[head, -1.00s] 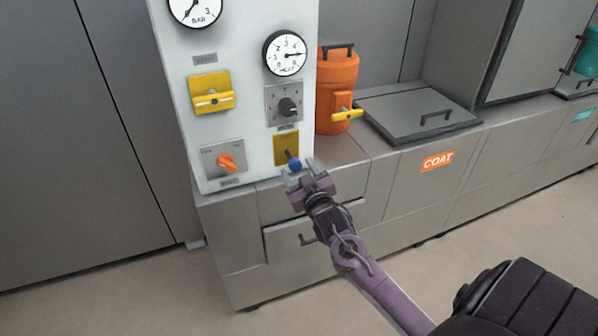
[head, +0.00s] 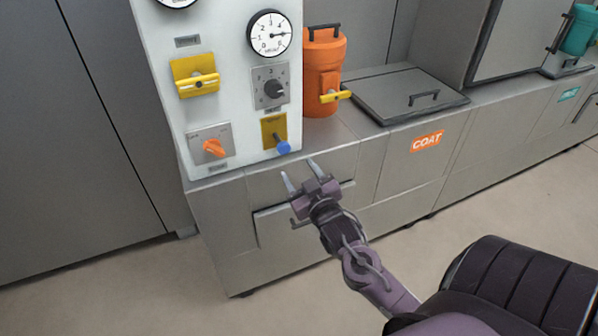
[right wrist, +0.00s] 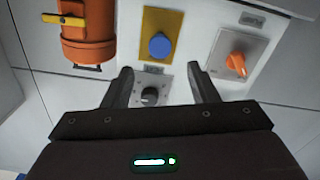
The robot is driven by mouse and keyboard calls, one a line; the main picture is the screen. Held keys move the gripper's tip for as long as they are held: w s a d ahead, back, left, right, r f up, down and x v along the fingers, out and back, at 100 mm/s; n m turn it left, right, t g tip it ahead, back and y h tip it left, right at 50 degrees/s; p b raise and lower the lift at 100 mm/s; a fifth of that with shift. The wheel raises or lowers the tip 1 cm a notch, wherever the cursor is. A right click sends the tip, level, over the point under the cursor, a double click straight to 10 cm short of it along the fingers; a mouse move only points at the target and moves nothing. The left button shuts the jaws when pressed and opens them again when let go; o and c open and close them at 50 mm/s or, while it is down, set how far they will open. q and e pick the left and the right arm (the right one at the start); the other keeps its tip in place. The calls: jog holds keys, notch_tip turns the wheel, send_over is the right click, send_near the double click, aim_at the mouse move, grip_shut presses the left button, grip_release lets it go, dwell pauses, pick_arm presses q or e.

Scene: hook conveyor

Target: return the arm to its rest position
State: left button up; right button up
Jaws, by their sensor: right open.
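My right gripper (head: 302,176) is open and empty. In the head view it is in front of the cabinet, just below and right of the blue-knobbed lever (head: 282,147) on its yellow plate, and apart from it. In the right wrist view my open fingers (right wrist: 160,88) show with nothing between them that they touch. The blue knob (right wrist: 160,46) shows beyond the fingertips. My left gripper is not in view.
The white control panel (head: 226,120) carries a gauge, a dial, a yellow handle and an orange switch (head: 212,147). An orange canister (head: 323,75) and a closed hatch (head: 410,95) stand to its right. Open floor lies in front of the cabinet.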

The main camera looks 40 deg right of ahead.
jog(key=s+a+f+g+y, duration=0.1)
jog(key=s+a+f+g, duration=0.2)
jog(key=f, duration=0.9)
jog(key=s+f+n+g+p, duration=0.1)
jog(key=s+f+g, duration=0.25)
jog(key=f, duration=0.85)
jog(key=s+a+f+g+y, duration=0.15)
jog(key=s+f, duration=0.25)
jog(key=f, duration=0.7)
jog(key=s+a+f+g, duration=0.2)
jog(key=s+f, duration=0.4)
jog(key=s, duration=0.4)
jog(key=s+a+f+g+y, duration=0.1)
jog(key=s+a+f+g, duration=0.2)
jog(key=s+f, duration=0.3)
jog(key=s+a+f+n+g+p, duration=0.1)
jog(key=s+a+f+g, duration=0.2)
jog(key=s+f, duration=0.4)
jog(key=s, duration=0.6)
jog(key=shift+s+a+g, duration=0.15)
jog(key=shift+s+g, duration=0.15)
jog(key=shift+y, duration=0.25)
